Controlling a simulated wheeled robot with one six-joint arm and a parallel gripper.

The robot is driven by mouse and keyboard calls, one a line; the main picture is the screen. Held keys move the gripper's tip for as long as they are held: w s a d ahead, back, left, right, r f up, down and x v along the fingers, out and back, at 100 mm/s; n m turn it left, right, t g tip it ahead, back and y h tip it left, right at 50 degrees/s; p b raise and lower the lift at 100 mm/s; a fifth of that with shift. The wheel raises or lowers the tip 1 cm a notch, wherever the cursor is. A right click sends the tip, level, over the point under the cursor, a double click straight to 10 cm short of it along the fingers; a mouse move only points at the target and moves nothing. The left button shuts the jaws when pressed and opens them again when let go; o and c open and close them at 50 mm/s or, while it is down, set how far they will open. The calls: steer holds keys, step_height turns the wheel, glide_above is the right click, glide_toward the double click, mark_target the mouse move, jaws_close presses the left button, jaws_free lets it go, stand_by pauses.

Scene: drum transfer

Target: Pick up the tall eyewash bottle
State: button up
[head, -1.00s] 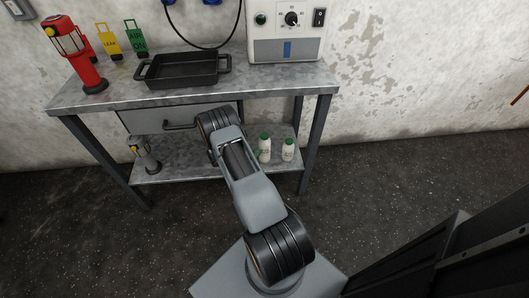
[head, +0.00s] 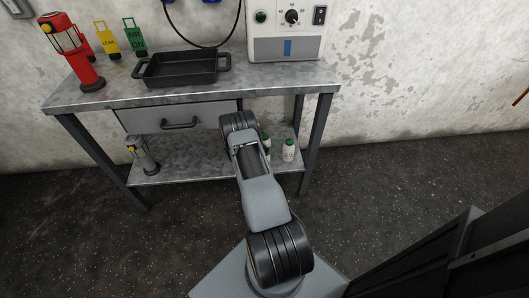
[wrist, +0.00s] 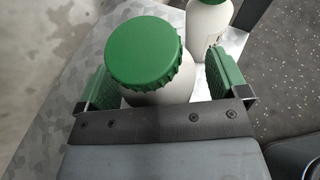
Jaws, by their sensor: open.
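The tall eyewash bottle (wrist: 152,58), white with a ribbed green cap, stands upright between the fingers of my gripper (wrist: 155,76) in the wrist view. The gripper is open, with a green-padded finger on each side of the bottle. In the head view my arm covers most of this bottle, and only a sliver (head: 267,144) shows on the lower shelf. My gripper is hidden there behind the arm. A second, shorter white bottle (head: 288,150) with a green cap stands to its right; it also shows in the wrist view (wrist: 207,25).
The bottles stand on the lower shelf (head: 190,160) of a metal bench, under its top and drawer (head: 170,118). A grey and yellow lamp (head: 143,155) stands at the shelf's left. The bench top holds a black tray (head: 180,70), a red lantern (head: 77,55) and a control box (head: 287,35).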

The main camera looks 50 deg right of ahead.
steer(key=shift+c, duration=0.2)
steer(key=c, duration=1.2)
steer(key=shift+c, duration=0.3)
steer(key=shift+r, duration=0.2)
